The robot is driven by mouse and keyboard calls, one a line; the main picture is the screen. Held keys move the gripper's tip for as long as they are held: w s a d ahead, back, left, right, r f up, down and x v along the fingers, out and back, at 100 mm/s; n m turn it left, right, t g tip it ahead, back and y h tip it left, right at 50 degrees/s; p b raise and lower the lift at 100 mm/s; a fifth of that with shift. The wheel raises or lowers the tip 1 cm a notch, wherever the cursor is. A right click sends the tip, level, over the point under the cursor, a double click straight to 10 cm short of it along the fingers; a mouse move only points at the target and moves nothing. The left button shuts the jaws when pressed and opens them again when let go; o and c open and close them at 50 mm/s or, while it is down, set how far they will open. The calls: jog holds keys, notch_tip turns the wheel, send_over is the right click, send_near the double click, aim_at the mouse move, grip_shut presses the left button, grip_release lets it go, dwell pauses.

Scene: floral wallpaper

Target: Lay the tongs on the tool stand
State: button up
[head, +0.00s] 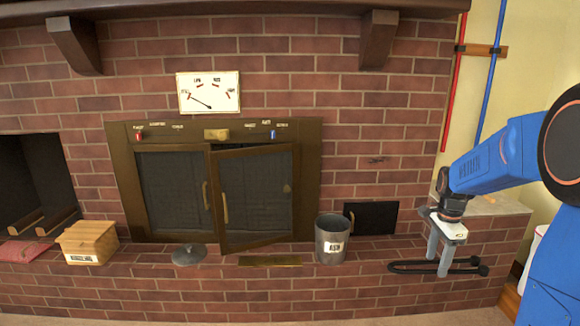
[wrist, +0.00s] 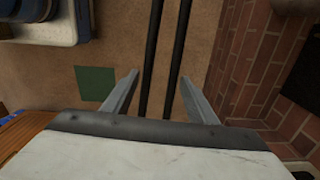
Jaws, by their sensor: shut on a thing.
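The black tongs (head: 415,267) lie level in the air at the right, in front of the brick hearth, with their rounded end to the left. My gripper (head: 442,272) points down and is shut on them near their right part. In the wrist view, the tongs' two dark arms (wrist: 151,60) run between the fingers of my gripper (wrist: 160,95). No thing is plainly a tool stand; a wooden wall rack (head: 481,50) with a red and a blue rod is at the upper right, but I cannot tell whether it is the stand.
A grey ash bucket (head: 332,240), a brass strip (head: 269,261), a dark lid (head: 189,255) and a wooden box (head: 87,243) stand along the hearth. The oven door (head: 256,195) is partly open. A green square (wrist: 95,84) lies on the floor.

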jog(key=shift+s, duration=0.4)
jog(key=shift+w+a+f+n, duration=0.2)
jog(key=shift+w+f+n, duration=0.15)
jog(key=shift+f, duration=0.25)
jog(key=shift+w+a+f+n, duration=0.25)
jog(key=shift+w+f, duration=0.15)
jog(key=shift+f, duration=0.15)
jog(key=w+a+f+n, duration=0.3)
jog(key=a+f+n, duration=0.2)
jog(key=f, duration=0.6)
jog(key=w+a+f+n, duration=0.3)
jog(key=f+n, duration=0.3)
jog(key=f, duration=0.6)
jog(key=w+a+f+n, duration=0.3)
jog(key=a+f+n, duration=0.3)
jog(key=f, duration=0.5)
jog(key=shift+a+f, duration=0.3)
jog(key=shift+f, duration=0.1)
jog(key=shift+w, duration=0.1)
